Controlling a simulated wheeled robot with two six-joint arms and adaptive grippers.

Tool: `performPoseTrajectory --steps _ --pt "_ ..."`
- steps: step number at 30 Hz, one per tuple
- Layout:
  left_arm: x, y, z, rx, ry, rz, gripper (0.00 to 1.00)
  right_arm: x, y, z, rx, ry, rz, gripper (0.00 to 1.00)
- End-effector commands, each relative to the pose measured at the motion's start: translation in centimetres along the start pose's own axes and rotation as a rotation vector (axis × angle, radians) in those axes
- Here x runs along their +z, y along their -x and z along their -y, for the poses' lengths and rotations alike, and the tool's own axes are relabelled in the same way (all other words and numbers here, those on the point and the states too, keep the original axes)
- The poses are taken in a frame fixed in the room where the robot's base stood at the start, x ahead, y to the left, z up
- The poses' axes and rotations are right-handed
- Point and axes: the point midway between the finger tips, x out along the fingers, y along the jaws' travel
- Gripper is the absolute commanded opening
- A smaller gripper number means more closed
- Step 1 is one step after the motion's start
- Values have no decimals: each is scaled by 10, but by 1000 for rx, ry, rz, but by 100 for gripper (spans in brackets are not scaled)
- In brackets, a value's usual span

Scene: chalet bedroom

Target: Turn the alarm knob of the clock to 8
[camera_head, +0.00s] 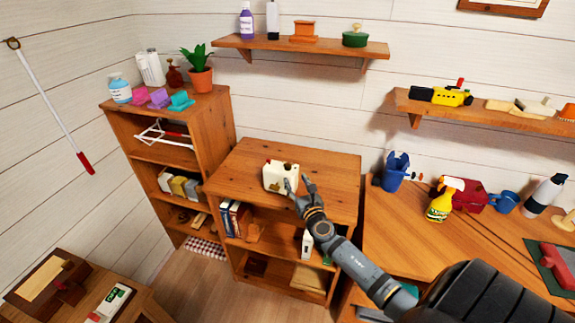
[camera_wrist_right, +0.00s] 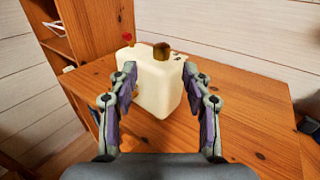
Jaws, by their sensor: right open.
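The clock is a cream, box-shaped body (camera_head: 275,178) standing on top of the low wooden cabinet (camera_head: 320,164) in the middle of the head view. In the right wrist view the clock (camera_wrist_right: 158,92) stands straight ahead between the fingers. A brown knob (camera_wrist_right: 162,51) and a small red part (camera_wrist_right: 127,38) show at its top. Numbers on it cannot be read. My right gripper (camera_head: 298,183) is open at the clock's right front; its fingers (camera_wrist_right: 156,88) frame the clock in the wrist view, and contact cannot be told. My left gripper is not in view.
A taller bookshelf (camera_head: 165,108) with a potted plant (camera_head: 199,69) stands left of the cabinet. The cabinet top right of the clock is clear.

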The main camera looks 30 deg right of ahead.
Motion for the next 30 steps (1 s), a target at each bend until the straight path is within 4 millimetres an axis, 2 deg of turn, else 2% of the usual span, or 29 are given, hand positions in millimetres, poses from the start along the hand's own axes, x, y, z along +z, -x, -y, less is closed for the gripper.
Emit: performPoseTrajectory --steps 3,6,10,15,19,26,30 --pt "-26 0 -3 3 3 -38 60 1 -18 0 -3 -1 2 49" --pt "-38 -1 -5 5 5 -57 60 0 -40 0 -5 -2 3 49" --pt "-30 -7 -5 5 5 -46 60 -2 -68 1 -5 0 2 49" --pt "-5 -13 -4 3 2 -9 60 -2 -93 0 -4 0 2 49" --pt "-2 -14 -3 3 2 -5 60 -1 -100 0 -4 1 1 49" --pt "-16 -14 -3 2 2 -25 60 0 -101 0 -4 1 1 49" --pt "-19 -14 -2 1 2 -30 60 0 -101 0 -4 1 1 33"
